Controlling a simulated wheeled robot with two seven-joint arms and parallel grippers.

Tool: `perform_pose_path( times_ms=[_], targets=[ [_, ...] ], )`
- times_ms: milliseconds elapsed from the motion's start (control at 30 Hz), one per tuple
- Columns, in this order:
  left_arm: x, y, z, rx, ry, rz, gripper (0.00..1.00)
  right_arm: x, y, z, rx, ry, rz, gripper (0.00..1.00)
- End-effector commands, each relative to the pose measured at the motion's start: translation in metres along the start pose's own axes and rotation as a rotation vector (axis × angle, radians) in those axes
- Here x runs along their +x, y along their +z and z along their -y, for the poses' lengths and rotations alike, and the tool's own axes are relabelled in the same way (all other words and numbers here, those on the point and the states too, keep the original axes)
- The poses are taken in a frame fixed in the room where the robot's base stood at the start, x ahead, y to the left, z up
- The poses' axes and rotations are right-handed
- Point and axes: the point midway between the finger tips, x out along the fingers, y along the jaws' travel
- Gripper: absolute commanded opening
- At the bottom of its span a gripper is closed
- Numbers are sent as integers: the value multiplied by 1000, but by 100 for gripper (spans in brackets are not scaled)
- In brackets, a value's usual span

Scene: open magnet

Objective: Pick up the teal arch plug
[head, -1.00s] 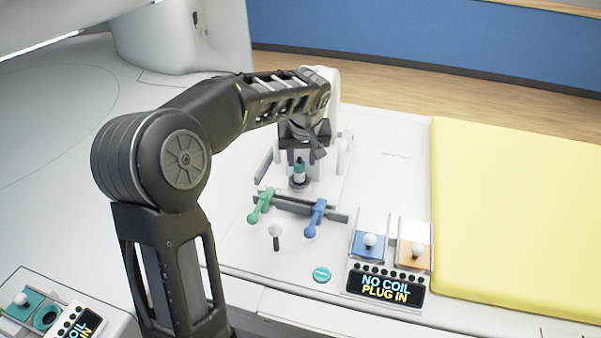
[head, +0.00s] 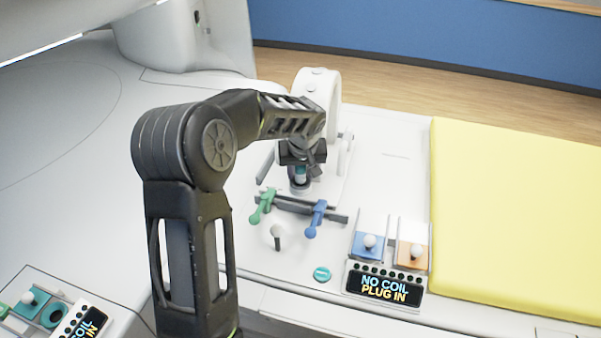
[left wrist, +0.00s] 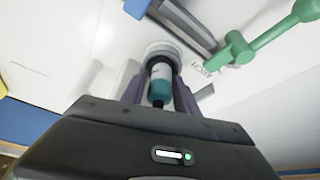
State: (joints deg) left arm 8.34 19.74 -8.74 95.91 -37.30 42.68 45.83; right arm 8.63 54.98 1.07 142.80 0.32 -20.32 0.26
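The teal arch plug (head: 300,173) stands upright in a round holder on the white base of the arch. It has a white label band, and the gripper hides its top in the head view. My left gripper (head: 300,163) is over it, pointing down. In the left wrist view the plug (left wrist: 160,84) is between the two fingers of the left gripper (left wrist: 158,90), one on each side. The fingers look apart, with a narrow gap beside the plug. My right gripper is not in view.
The white arch (head: 322,84) stands just behind the gripper. A green lever (head: 263,204) and a blue lever (head: 316,218) are in front of the plug. A panel reading "NO COIL PLUG IN" (head: 385,287) and a yellow mattress (head: 510,220) are to the right.

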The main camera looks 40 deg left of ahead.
Motion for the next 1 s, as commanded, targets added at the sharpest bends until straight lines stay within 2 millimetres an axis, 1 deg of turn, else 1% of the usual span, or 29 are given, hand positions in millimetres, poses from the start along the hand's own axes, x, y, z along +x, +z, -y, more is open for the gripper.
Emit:
perform_pose_path(
  times_ms=[500, 567, 933, 1000],
  targets=[
    [0, 0, 0, 0, 0, 0, 36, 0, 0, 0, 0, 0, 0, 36],
    [0, 0, 0, 0, 0, 0, 32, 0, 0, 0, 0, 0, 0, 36],
    [0, 0, 0, 0, 0, 0, 2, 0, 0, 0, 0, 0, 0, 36],
    [0, 0, 0, 0, 0, 0, 0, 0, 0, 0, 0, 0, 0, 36]
  ],
)
